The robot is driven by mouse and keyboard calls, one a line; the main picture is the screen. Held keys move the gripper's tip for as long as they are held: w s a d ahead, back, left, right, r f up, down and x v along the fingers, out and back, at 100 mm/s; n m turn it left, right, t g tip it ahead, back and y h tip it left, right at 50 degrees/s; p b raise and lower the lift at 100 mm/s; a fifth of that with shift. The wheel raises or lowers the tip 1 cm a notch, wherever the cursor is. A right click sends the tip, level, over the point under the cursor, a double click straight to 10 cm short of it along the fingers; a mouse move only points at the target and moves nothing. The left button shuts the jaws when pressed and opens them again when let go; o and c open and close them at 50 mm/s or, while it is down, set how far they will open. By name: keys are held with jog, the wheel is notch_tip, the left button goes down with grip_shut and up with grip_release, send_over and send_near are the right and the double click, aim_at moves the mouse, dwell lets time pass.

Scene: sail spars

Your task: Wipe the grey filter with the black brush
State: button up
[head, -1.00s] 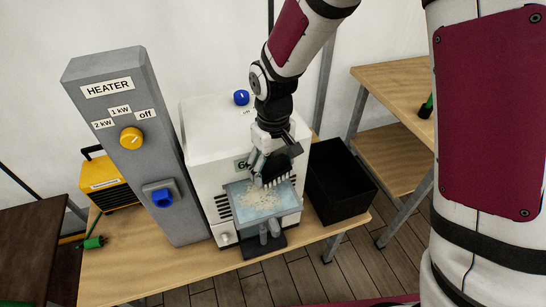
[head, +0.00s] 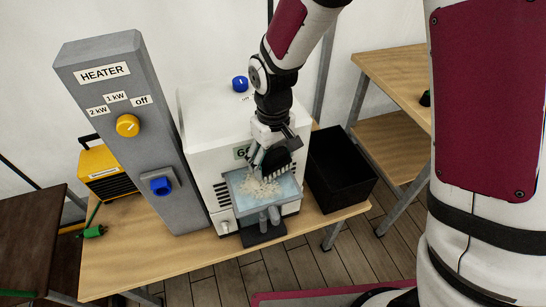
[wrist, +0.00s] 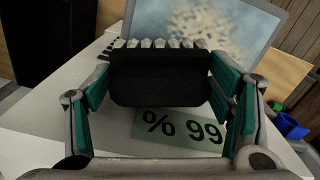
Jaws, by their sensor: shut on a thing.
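The filter (head: 290,190) is a pale blue-grey panel at the front of a white machine, with beige dust (head: 260,188) heaped on its middle and left. It also shows blurred at the top of the wrist view (wrist: 160,15). My gripper (head: 268,158) is shut on the black brush (head: 279,155), above the filter's back part. In the wrist view my gripper (wrist: 160,80) has its green-padded fingers on both sides of the brush's black body (wrist: 155,78). The pale bristles (wrist: 160,44) point towards the filter; whether they touch it I cannot tell.
The white machine (head: 205,125) has a blue knob (head: 240,84) and a label reading 66 % (wrist: 180,128), upside down in the wrist view. A grey heater column (head: 150,150) stands left, an open black bin (head: 340,175) right. The wooden table's (head: 120,265) front left is clear.

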aim_at(245, 181)
jog(key=shift+f+b, duration=0.3)
jog(key=shift+f, duration=0.75)
jog(key=shift+a, duration=0.1)
jog(key=shift+s+a+r, duration=0.1)
jog(key=shift+s+a, duration=0.15)
jog(key=shift+a, duration=0.6)
jog(key=shift+s+a+r, duration=0.1)
jog(key=shift+s+a, duration=0.15)
jog(key=shift+a, duration=0.55)
jog(key=shift+s+a+f+p, duration=0.1)
jog(key=shift+s+a+p, duration=0.15)
jog(key=shift+a, duration=0.7)
jog(key=shift+s+a+f+p, duration=0.15)
jog(key=shift+s+a, duration=0.15)
jog(key=shift+a, duration=0.6)
